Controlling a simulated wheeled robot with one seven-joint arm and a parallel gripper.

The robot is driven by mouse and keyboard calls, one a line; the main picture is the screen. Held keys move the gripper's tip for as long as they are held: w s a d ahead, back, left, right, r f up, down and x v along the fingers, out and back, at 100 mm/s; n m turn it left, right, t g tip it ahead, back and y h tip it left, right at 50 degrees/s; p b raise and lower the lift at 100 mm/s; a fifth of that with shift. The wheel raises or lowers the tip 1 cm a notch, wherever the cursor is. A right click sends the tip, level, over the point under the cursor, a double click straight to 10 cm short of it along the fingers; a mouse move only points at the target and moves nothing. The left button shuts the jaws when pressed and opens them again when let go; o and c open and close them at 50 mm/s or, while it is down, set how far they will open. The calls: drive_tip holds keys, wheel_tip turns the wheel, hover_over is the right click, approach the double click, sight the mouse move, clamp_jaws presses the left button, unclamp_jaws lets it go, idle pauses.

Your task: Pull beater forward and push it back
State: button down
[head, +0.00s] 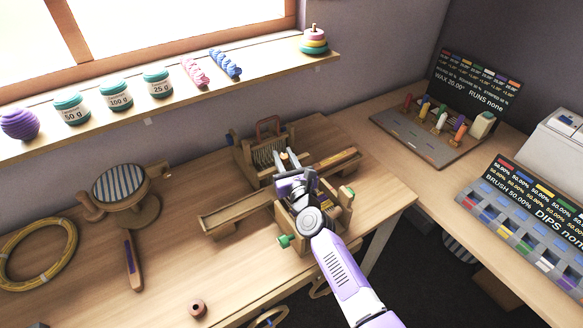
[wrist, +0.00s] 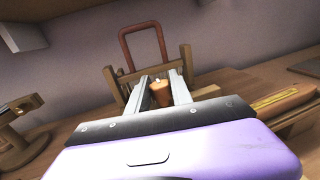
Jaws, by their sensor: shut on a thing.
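A small wooden loom (head: 245,155) stands on the wooden table, with its slatted upright part behind my gripper. My gripper (head: 285,158) reaches over the loom from the front. In the wrist view its two fingers (wrist: 160,82) are closed around a brown wooden knob (wrist: 159,97), which looks like the beater's handle. The wooden upright frame (wrist: 187,62) and a red-brown loop handle (wrist: 142,47) stand just beyond the fingertips; the loop also shows in the head view (head: 268,127). My arm hides much of the loom's front, and the beater's exact position cannot be told.
A long wooden trough (head: 235,211) crosses the loom. A striped round stand (head: 121,185) and a yellow hoop (head: 38,250) are on the left. A spool (head: 198,307) lies near the front. Racks with dark display boards (head: 478,82) stand on the right.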

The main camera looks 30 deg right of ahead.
drive_tip(key=shift+w, duration=0.3)
drive_tip(key=c, duration=1.1)
unclamp_jaws()
drive_tip(key=shift+c, duration=0.2)
drive_tip(key=shift+s, duration=0.1)
drive_tip(key=shift+s+a+p, duration=0.25)
drive_tip(key=shift+s+p, duration=0.05)
drive_tip(key=shift+s, duration=0.95)
drive_tip(key=shift+s+a+p, duration=0.25)
drive_tip(key=shift+s+p, duration=0.05)
drive_tip(key=shift+s, duration=0.95)
drive_tip(key=shift+s+a+p, duration=0.25)
drive_tip(key=shift+s+p, duration=0.05)
drive_tip(key=shift+s, duration=0.95)
